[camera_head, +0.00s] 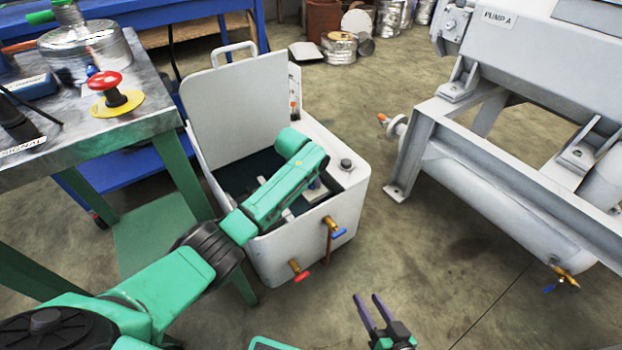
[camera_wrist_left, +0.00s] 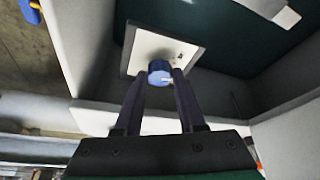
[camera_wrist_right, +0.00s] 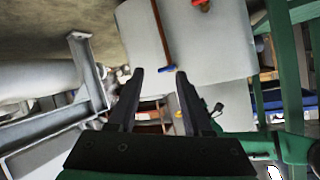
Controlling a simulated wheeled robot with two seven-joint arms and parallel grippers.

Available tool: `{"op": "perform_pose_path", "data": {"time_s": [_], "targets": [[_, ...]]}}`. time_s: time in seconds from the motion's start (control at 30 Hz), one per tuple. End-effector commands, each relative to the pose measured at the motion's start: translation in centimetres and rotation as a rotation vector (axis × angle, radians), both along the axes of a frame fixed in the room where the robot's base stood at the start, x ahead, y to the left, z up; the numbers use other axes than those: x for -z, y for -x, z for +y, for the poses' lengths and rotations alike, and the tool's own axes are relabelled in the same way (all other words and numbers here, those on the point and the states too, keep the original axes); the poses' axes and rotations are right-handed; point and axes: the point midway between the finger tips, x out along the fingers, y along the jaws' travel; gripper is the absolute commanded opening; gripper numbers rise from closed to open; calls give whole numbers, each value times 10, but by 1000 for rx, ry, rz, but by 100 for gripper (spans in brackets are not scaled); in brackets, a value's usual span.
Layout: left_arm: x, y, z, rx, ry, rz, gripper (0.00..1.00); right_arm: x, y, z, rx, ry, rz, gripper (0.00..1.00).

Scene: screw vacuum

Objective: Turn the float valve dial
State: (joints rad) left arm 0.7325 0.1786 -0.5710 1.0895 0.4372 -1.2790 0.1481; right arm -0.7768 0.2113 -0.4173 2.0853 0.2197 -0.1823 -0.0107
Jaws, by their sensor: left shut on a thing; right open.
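The float valve dial (camera_wrist_left: 159,66) is a small blue round knob on a white square plate (camera_wrist_left: 144,45). In the left wrist view my left gripper (camera_wrist_left: 161,81) has its two dark fingers closed on either side of the knob. In the head view my left arm reaches over the front wall of an open white tank (camera_head: 235,100), and its gripper is mostly hidden inside. My right gripper (camera_head: 369,303) is open and empty in front of the tank, above the floor. It also shows open in the right wrist view (camera_wrist_right: 158,72).
The tank's front has a red-handled valve (camera_head: 299,271) and a blue-handled valve (camera_head: 334,229). A metal-topped workbench (camera_head: 150,98) with a red emergency button (camera_head: 106,82) stands at left. A grey pump on a steel frame (camera_head: 450,150) stands at right. The floor between is clear.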

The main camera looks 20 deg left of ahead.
Motion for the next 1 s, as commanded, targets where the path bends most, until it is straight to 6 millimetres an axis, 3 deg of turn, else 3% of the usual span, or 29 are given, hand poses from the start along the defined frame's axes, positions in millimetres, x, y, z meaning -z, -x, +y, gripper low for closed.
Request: {"op": "perform_pose_path", "data": {"time_s": [0.17,0.27,0.6,1.0], "targets": [[-5,1,-2,-87,1,2,0,-24,-1,0,-9,11,14,50],[-4,1,-2,-154,1,3,0,-30,-5,-13,-31,90,99,50],[-1,0,-3,-383,1,1,0,-37,-1,-43,-60,235,284,50],[0,0,-4,-496,1,0,0,-37,2,-50,-63,263,323,50]]}}
